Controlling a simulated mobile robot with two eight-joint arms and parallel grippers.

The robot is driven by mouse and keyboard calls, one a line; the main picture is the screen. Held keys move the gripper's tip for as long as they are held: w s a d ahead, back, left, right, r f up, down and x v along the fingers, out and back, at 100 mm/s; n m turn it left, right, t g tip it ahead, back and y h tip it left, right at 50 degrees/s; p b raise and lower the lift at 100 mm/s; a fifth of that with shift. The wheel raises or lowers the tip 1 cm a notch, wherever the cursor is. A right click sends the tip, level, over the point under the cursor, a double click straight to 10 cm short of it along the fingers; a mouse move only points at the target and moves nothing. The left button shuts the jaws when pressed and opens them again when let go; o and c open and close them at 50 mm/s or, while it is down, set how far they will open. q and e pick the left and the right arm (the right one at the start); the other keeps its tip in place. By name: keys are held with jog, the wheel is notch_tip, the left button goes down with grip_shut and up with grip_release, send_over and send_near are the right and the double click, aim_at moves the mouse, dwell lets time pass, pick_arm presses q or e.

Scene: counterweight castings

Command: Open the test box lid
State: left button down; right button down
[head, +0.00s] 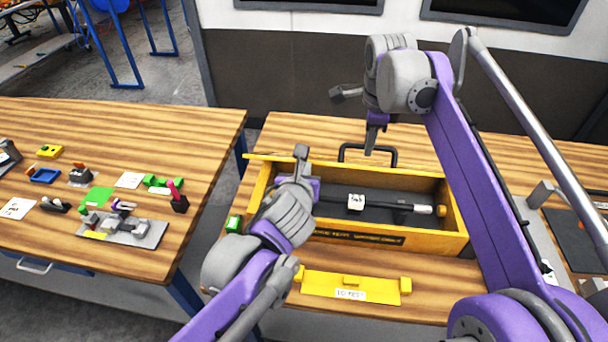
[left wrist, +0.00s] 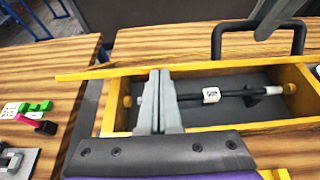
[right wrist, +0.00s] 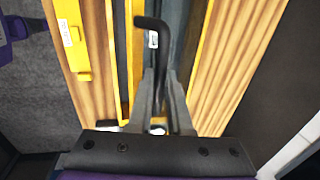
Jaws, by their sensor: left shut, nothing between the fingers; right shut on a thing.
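The test box (head: 430,236) is a long yellow box on the right-hand wooden table. Its top is open, showing a dark floor and a rod (head: 335,199) with a white label. The lid (head: 262,157) shows as a yellow strip along the box's back edge, reaching past its left end; how far it is tilted is hard to tell. A black handle (head: 395,155) rises behind that strip. My right gripper (head: 371,150) is shut on this handle. My left gripper (head: 301,153) is shut and empty, over the left part of the box; its fingers (left wrist: 161,75) also show in the left wrist view.
A yellow bracket (head: 325,284) with a white label lies in front of the box. A small green block (head: 234,224) is at the box's left. The left table (head: 190,135) holds several small parts. A dark panel (head: 585,240) lies at far right.

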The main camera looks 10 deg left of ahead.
jog(key=c, duration=0.8)
grip_release()
jog(key=shift+w+f, duration=0.1)
jog(key=shift+w, duration=0.05)
jog(key=shift+c, duration=0.2)
